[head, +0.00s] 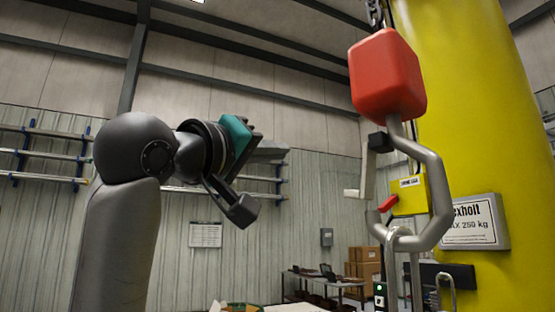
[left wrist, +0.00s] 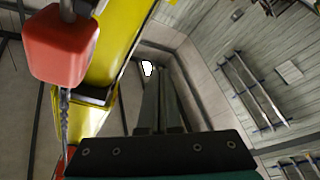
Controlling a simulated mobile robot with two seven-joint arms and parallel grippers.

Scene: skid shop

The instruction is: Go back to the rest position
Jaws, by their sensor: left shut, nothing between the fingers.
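My left gripper (head: 272,151) is raised in the middle of the head view, at the end of my arm coming in from the left. Its fingers point right, and a gap separates them from the hanging hoist hook. In the left wrist view the two fingers (left wrist: 160,98) lie side by side, shut, with nothing between them. My right gripper is in neither view.
Behind stands a thick yellow column (head: 475,100). Wall racks (head: 45,153), a table (head: 325,280) and cardboard boxes (head: 364,262) are farther back.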

